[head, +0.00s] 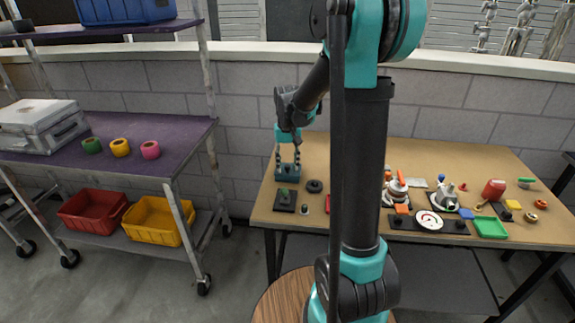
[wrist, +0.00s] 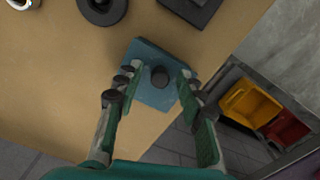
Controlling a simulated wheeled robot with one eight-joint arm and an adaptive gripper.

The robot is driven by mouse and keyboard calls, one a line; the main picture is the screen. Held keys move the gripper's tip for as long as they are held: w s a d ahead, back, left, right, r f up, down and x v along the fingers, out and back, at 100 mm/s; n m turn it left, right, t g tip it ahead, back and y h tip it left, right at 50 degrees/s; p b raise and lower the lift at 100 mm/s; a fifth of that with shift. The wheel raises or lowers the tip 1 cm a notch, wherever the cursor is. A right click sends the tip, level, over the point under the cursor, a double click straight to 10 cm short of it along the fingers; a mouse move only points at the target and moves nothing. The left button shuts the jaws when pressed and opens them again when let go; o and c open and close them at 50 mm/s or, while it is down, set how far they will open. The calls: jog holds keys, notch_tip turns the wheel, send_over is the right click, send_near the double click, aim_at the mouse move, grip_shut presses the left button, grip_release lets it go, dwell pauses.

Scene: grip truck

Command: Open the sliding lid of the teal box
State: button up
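The teal box (head: 287,174) stands at the left end of the table in the head view. In the wrist view the teal box (wrist: 150,97) shows from above, with a dark round knob (wrist: 159,76) on its top. The top looks closed, though a lid seam cannot be made out. My gripper (head: 288,163) points down over the box. Its fingers are spread apart, one on each side of the knob, with gaps showing in the wrist view. Nothing is held. In the head view the fingers hide part of the box top.
Several small items fill the right side, partly hidden by my arm. A shelf cart (head: 190,130) stands left, across a gap.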

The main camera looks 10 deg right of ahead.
jog(key=shift+f, duration=0.1)
grip_shut()
dwell(0.4)
jog(key=w, duration=0.2)
jog(key=w+d, duration=0.1)
jog(key=w, duration=0.2)
jog(key=w+d, duration=0.1)
jog(key=w, duration=0.1)
jog(key=shift+w+d, duration=0.15)
grip_release()
